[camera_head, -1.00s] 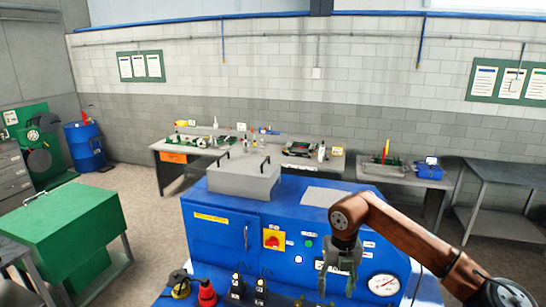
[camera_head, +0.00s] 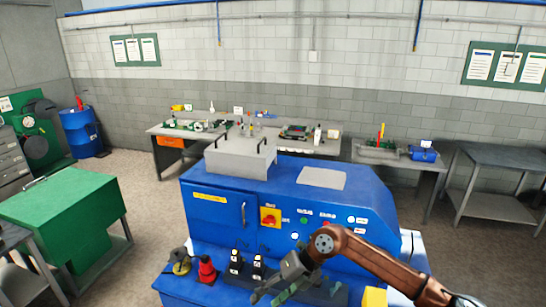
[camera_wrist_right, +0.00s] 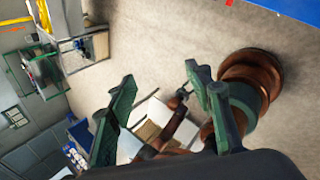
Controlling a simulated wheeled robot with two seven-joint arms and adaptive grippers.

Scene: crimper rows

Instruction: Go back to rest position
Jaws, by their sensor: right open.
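My right arm comes in from the lower right in the head view. Its gripper (camera_head: 270,294) is low, in front of the blue machine (camera_head: 222,228), near its front ledge. In the right wrist view the two green-grey fingers (camera_wrist_right: 160,82) stand well apart with nothing held between them. Bare floor and parts of my own brown arm show beyond them. My left gripper is in neither view.
On the machine's ledge are a red cone-shaped item (camera_head: 207,270), a black and yellow item (camera_head: 181,262) and two black switch-like units (camera_head: 236,262). A green cabinet (camera_head: 65,200) stands left. A workbench (camera_head: 335,147) and a grey table (camera_head: 492,165) stand behind.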

